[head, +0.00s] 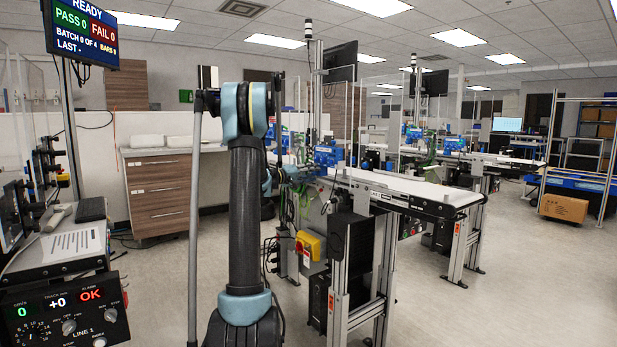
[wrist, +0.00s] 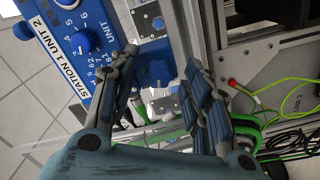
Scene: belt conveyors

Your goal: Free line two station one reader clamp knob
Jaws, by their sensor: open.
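In the wrist view, my gripper (wrist: 161,60) is open, with one dark segmented finger on each side of a blue knob (wrist: 156,73). The knob sits by a metal bracket with small light plates; I cannot tell whether either finger touches it. In the head view, my arm reaches toward the blue station equipment (head: 327,155) on the nearest conveyor, and my gripper is mostly hidden behind the arm.
The near conveyor (head: 400,188) stands on a metal frame, with a yellow-red switch box (head: 308,245) below.

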